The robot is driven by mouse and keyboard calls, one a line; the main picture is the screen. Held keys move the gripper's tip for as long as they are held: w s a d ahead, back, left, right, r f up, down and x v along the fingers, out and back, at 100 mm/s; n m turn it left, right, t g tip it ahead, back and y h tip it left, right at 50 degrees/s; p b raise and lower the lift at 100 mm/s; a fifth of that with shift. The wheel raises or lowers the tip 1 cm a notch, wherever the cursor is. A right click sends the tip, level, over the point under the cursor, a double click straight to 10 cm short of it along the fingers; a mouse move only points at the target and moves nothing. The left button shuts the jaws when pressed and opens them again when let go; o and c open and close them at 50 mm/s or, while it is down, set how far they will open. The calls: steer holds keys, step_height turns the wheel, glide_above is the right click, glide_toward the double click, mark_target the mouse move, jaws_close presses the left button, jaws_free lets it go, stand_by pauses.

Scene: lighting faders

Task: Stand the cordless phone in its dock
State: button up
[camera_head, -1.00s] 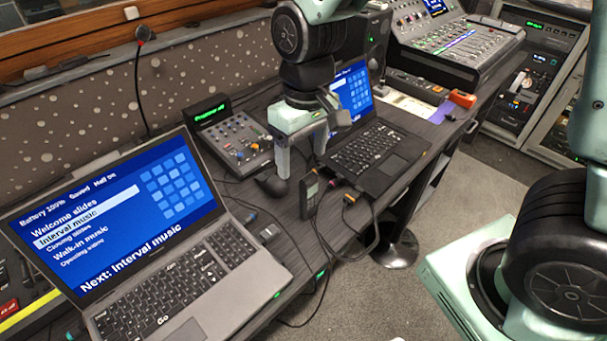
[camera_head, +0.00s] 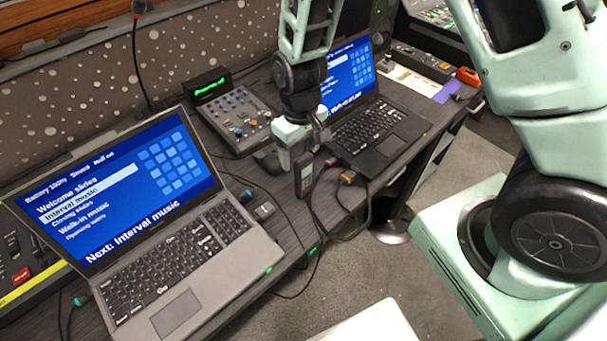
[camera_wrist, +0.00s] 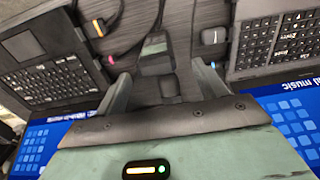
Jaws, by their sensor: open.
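The dark cordless phone (camera_head: 304,177) is near the front edge of the desk, between the two laptops. I cannot tell from the head view whether it lies flat or leans. In the wrist view a dark handset shape (camera_wrist: 156,58) shows just past the jaws. My gripper (camera_head: 303,153) points down, open, right behind and above the phone; its fingers (camera_wrist: 155,84) stand apart on either side of the phone's near end. I cannot tell whether they touch it. A dark rounded object (camera_head: 268,161) sits just left of the gripper; I cannot make out whether it is the dock.
A grey laptop (camera_head: 160,270) stands at left and a black laptop (camera_head: 375,140) at right. A small fader mixer (camera_head: 235,118) is behind. Cables and a small dark box (camera_head: 264,211) lie near the front edge. An orange object (camera_head: 468,76) is far right.

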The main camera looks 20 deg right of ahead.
mark_target(304, 167)
steer(key=f, duration=0.1)
steer(key=f+p, duration=0.1)
steer(key=f, duration=0.2)
steer(key=shift+s+d+f, duration=0.25)
steer(key=shift+f, duration=0.75)
steer(key=c, duration=1.2)
steer(key=shift+r, duration=0.1)
